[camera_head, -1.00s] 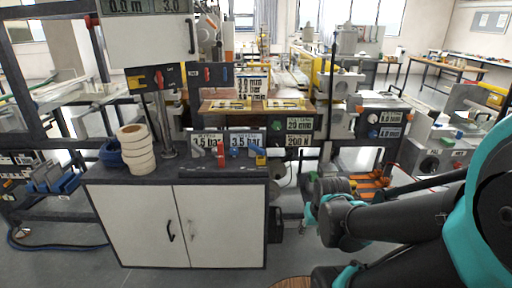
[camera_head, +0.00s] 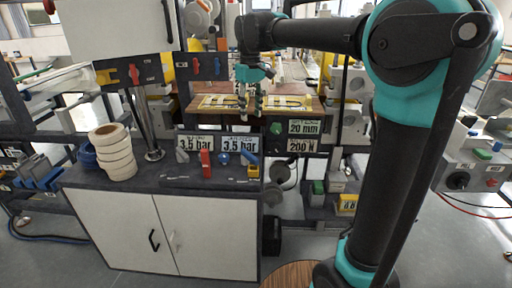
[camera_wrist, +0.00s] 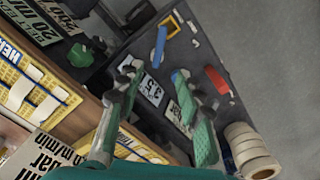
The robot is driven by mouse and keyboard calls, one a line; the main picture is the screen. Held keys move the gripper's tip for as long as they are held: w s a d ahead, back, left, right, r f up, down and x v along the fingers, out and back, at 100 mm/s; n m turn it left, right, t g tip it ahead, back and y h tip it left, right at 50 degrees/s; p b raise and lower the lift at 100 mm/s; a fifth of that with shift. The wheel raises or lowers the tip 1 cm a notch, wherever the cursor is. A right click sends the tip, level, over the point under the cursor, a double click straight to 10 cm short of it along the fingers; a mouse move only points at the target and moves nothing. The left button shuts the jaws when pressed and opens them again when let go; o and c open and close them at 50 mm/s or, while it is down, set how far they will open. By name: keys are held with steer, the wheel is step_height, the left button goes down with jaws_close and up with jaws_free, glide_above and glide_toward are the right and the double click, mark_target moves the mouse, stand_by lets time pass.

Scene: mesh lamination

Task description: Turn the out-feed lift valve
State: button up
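The cabinet (camera_head: 150,235) carries a valve panel with two "3.5 bar" displays. On it are a red handle (camera_head: 206,162), a blue lever (camera_head: 246,158), a blue knob (camera_head: 223,158), a yellow part (camera_head: 253,171) and a grey lever (camera_head: 182,155). I cannot read which is the out-feed lift valve. My gripper (camera_head: 250,112) points down above and behind the right display, open, empty and apart from the handles. In the wrist view, my gripper (camera_wrist: 155,76) has its fingers spread; the blue lever (camera_wrist: 159,46) and red handle (camera_wrist: 216,80) lie beyond the fingertips.
White tape rolls (camera_head: 112,150) are stacked on the cabinet's left. An upright post (camera_head: 148,125) stands beside them. A wooden bench with labelled plates (camera_head: 285,102) lies behind my gripper. A green knob (camera_head: 276,128) sits near the "20 mm" and "200 N" displays (camera_head: 303,137).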

glide_toward(251, 155)
step_height(251, 155, down, 9)
steer(key=shift+w+f, duration=0.1)
stand_by(0.5)
jaws_close()
stand_by(0.4)
